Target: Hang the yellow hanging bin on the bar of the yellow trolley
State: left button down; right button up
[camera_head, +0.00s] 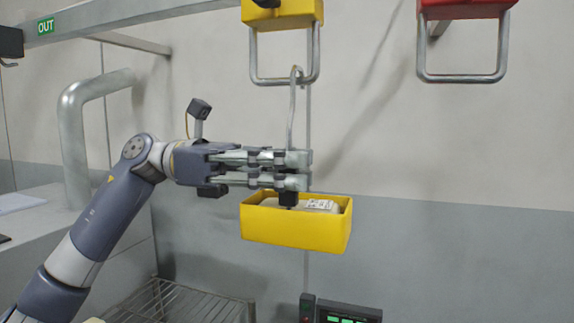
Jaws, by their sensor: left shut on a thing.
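The yellow hanging bin (296,232) is an open yellow box with a pale labelled object inside. Its grey hook rod (292,110) rises from the bin to a curved top. My left gripper (298,170) comes in from the left and is shut on the rod just above the bin. The yellow trolley (283,12) hangs at the top, with a grey metal loop whose lower bar (270,82) runs level. The hook's curved top overlaps this bar in the picture; I cannot tell whether it rests on it. My right gripper is not in view.
A red trolley (465,8) with a similar empty loop hangs to the right. An overhead rail (130,12) bears a green OUT sign. Below are a wire rack (185,303) and a dark box with a green display (347,314). The wall at right is clear.

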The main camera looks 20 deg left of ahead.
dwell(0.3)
pick_arm(q)
jog(key=c, duration=1.5)
grip_release()
jog(key=shift+f, duration=0.1)
jog(key=shift+a, duration=0.1)
jog(key=a, duration=1.2)
jog(key=shift+w, duration=0.15)
